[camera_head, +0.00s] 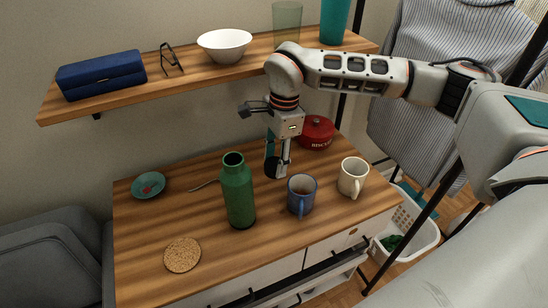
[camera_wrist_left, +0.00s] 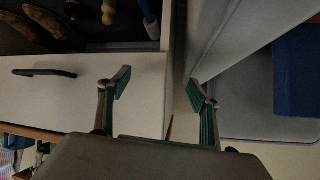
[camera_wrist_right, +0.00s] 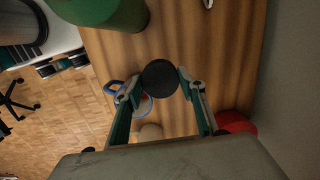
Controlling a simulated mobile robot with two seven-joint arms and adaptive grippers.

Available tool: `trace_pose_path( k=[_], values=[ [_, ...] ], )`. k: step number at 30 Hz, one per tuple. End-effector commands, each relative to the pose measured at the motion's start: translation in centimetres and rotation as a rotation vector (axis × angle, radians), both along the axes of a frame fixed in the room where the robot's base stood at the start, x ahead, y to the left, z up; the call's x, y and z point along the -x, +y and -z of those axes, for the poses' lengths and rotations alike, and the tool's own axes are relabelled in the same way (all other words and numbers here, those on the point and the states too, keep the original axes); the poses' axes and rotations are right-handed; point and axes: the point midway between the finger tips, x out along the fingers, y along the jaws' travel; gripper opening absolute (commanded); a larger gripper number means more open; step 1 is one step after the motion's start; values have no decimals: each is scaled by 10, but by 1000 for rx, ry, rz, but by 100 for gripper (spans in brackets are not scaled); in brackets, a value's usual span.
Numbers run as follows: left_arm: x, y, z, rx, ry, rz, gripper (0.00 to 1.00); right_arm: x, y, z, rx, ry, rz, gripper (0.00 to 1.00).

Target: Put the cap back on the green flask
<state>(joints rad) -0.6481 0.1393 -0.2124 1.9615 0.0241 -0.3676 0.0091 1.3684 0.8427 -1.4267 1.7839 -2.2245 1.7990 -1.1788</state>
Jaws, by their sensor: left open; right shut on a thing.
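The green flask (camera_head: 238,195) stands upright on the desk, its mouth open at the top. It also shows at the top of the right wrist view (camera_wrist_right: 112,12). My right gripper (camera_head: 277,165) is just right of and behind the flask in the head view. It is shut on the round black cap (camera_wrist_right: 159,77), which sits between its fingertips, apart from the flask. My left gripper (camera_wrist_left: 160,88) is open and empty beside the white drawer front, and is not seen in the head view.
A blue mug (camera_head: 301,195) and a cream mug (camera_head: 353,177) stand right of the flask. A red pot (camera_head: 317,131) is behind. A cork coaster (camera_head: 182,255) and teal dish (camera_head: 148,185) lie left. A wooden shelf (camera_head: 120,92) hangs above; a drawer (camera_head: 300,277) is open below.

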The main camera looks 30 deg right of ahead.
Motion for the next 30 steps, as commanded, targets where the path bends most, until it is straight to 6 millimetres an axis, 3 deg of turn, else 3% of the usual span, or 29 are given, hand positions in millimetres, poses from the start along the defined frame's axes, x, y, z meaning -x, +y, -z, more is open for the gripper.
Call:
trace_pose_path(
  k=[21,30],
  values=[
    [0,0,0,0,0,0,63,51,15,-25,16,7,-1241,23],
    [0,0,0,0,0,0,63,64,17,-31,-4,16,-1557,23]
  ],
)
